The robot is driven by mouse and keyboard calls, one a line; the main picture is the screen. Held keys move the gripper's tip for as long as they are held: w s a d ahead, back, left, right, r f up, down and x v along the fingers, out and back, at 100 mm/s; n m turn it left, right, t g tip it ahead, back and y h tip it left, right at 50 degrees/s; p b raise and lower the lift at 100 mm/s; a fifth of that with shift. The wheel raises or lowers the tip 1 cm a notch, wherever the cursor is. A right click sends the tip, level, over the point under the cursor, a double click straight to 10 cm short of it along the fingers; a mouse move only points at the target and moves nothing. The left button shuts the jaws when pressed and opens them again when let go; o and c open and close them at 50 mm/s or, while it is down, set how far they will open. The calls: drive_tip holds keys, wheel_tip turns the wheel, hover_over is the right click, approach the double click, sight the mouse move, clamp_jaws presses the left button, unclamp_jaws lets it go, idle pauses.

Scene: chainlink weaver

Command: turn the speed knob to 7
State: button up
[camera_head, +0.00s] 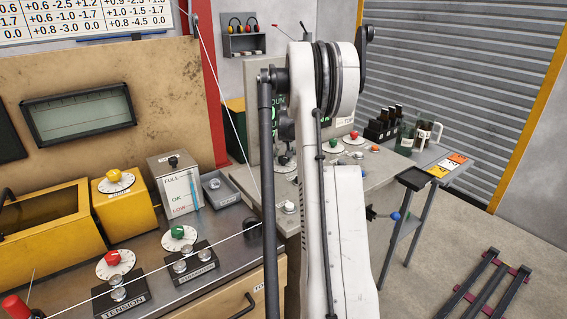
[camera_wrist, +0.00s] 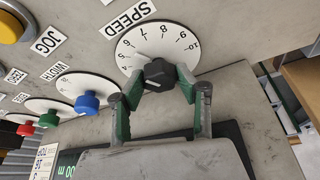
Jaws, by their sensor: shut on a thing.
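The speed knob (camera_wrist: 158,74) is black and sits at the centre of a round white dial (camera_wrist: 178,41) labelled SPEED in the wrist view. My gripper (camera_wrist: 160,79) is shut on the knob, one green-and-grey finger on each side.
Blue (camera_wrist: 87,102), green (camera_wrist: 53,117) and red (camera_wrist: 25,129) knobs lie left of the speed dial, with a yellow button (camera_wrist: 9,27) above. In the head view a bench with tension dials (camera_head: 115,264) stands at left and a bottle rack (camera_head: 383,130) at right.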

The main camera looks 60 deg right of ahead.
drive_tip(key=m+g+b, duration=0.1)
drive_tip(key=m, duration=0.2)
drive_tip(key=m+g+h+b, duration=0.1)
drive_tip(key=m+b, duration=0.1)
drive_tip(key=m, duration=0.1)
drive_tip(key=shift+w, duration=0.1)
drive_tip(key=shift+m, duration=0.3)
idle(0.3)
drive_tip(key=o, duration=1.1)
drive_tip(key=shift+r, duration=0.1)
drive_tip(key=v, duration=1.2)
drive_tip(key=shift+a, duration=0.2)
